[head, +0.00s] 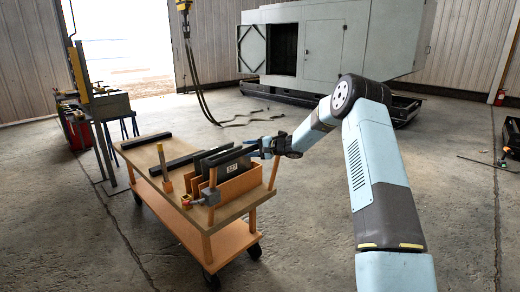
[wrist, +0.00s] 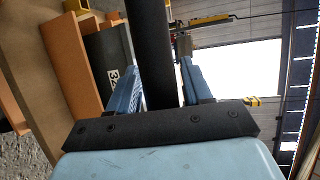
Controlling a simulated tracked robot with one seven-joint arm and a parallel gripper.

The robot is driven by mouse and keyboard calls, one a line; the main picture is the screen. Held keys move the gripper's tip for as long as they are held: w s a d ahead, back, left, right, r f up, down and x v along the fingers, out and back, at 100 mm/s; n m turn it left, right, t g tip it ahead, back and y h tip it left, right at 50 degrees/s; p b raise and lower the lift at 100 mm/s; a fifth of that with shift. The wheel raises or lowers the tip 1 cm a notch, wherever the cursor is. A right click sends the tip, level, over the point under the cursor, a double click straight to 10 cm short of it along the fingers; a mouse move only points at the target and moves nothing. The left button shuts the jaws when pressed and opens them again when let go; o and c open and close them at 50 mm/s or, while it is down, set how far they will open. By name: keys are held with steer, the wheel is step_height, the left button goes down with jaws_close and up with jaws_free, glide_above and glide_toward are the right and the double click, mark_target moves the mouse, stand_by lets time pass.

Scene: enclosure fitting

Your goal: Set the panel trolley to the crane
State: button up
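The panel trolley (head: 172,228) stands left of centre, a wooden-topped cart with a lower shelf and black castors. Dark panels stand in an orange slotted rack (head: 240,184) at its near right end; one carries a white number label. The crane's yellow hook block (head: 184,6) hangs at the back with dark slings reaching the floor. My gripper (head: 264,148) is at the trolley's right end, by the upright posts. In the wrist view a dark bar (wrist: 150,40) passes between my two blue fingers (wrist: 160,82). Whether both fingers press on it is not clear.
A large grey enclosure (head: 330,45) stands on a dark base at the back. A workbench (head: 105,105) with red items is left of the trolley. Loose slings lie on the floor in front of the enclosure. Concrete floor between trolley and enclosure is otherwise mostly clear.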

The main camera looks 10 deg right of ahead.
steer(key=shift+o, duration=0.3)
steer(key=shift+s+d+r, duration=0.1)
steer(key=v, duration=1.3)
steer(key=shift+d, duration=0.35)
steer(key=s+a+r+n+g+h, duration=0.35)
steer(key=s+r, duration=0.35)
steer(key=s, duration=0.6)
steer(key=s+a+r+n+g+h, duration=0.3)
steer(key=s+r, duration=0.4)
steer(key=s, duration=0.6)
steer(key=s+d+r+t+h, duration=0.1)
steer(key=s+d+t+h, duration=0.1)
steer(key=s, duration=1.2)
steer(key=s+d+r+t+h, duration=0.2)
steer(key=s+d+h, duration=0.3)
steer(key=s, duration=1)
steer(key=shift+s+d+r, duration=0.15)
steer(key=shift+r, duration=0.1)
